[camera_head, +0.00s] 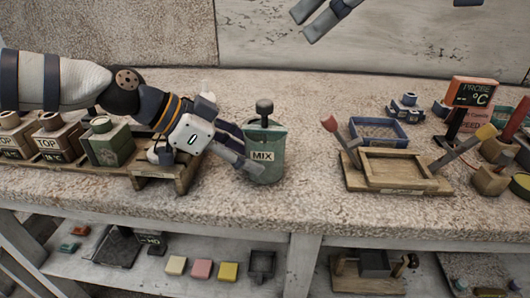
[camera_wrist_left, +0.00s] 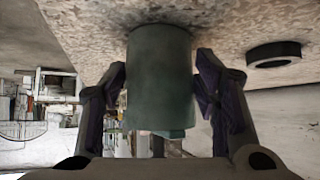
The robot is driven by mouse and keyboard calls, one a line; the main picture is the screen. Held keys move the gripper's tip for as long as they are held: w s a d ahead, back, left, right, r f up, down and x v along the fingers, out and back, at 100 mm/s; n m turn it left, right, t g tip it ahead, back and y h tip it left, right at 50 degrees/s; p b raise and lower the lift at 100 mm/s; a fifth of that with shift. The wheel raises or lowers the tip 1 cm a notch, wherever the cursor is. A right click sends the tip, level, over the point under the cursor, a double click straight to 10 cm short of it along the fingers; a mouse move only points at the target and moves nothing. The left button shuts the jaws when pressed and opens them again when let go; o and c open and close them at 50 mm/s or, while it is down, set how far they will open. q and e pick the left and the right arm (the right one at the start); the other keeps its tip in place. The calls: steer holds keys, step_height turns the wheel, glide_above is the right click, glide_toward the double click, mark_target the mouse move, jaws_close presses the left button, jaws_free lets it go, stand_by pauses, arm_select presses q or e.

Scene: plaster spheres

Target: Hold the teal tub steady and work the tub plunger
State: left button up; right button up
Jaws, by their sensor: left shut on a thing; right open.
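The teal tub (camera_head: 265,172) stands upright on the counter with a "MIX" label on its front. The tub plunger (camera_head: 264,108) rises from its top with a dark round knob. My left gripper (camera_head: 248,158) reaches in from the left and is shut on the tub's side. In the left wrist view the tub (camera_wrist_left: 161,78) sits between the two fingers, and its label and plunger knob are not readable there. My right gripper (camera_head: 305,27) is at the top edge of the head view, open and empty, above and apart from the tub.
Labelled bottles, including a green one (camera_head: 108,146), stand in a wooden rack (camera_head: 165,180) left of the tub. Right of it are a wooden tray (camera_head: 398,188), a blue crate (camera_head: 378,146) and a probe display (camera_head: 473,92). The counter between tub and tray is clear.

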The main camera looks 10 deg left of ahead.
arm_select(q)
steer(key=o, duration=1.3)
steer(key=shift+c, duration=0.2)
steer(key=o, duration=0.5)
steer(key=v, duration=0.7)
